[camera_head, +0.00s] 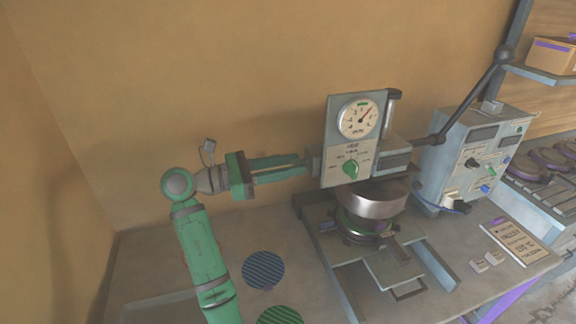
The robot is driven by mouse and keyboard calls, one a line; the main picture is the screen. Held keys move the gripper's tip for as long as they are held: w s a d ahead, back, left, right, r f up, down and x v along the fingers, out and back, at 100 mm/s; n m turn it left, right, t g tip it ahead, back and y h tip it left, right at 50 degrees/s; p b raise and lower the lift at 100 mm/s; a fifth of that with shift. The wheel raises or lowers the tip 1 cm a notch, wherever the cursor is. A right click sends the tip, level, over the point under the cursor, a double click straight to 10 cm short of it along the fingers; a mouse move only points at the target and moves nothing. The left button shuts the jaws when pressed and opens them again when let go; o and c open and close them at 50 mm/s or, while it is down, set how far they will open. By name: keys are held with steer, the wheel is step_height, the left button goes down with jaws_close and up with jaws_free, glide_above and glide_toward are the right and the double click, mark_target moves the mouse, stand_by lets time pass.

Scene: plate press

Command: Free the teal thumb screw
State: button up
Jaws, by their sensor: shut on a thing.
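My gripper (302,165) reaches in from the left, its green fingers level and closed together. The fingertips meet a grey block (314,160) on the left side of the press head (337,125). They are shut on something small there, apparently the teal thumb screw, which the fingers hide. I cannot make out its colour or how far it is turned. The press head carries a round dial gauge (359,117) and a green knob (350,168) on its front face. Below it are a round metal platen (370,200) and a green-rimmed base.
A long dark lever (470,100) rises to the right of the press. A grey control box (478,150) stands behind it. Two striped discs, one blue (263,270) and one green (279,316), lie on the table front left. A sign (516,242) lies at right.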

steer(key=shift+f, duration=0.1)
stand_by(0.4)
steer(key=o, duration=1)
steer(key=shift+o, duration=0.2)
steer(key=v, duration=1.1)
steer(key=shift+d, duration=0.1)
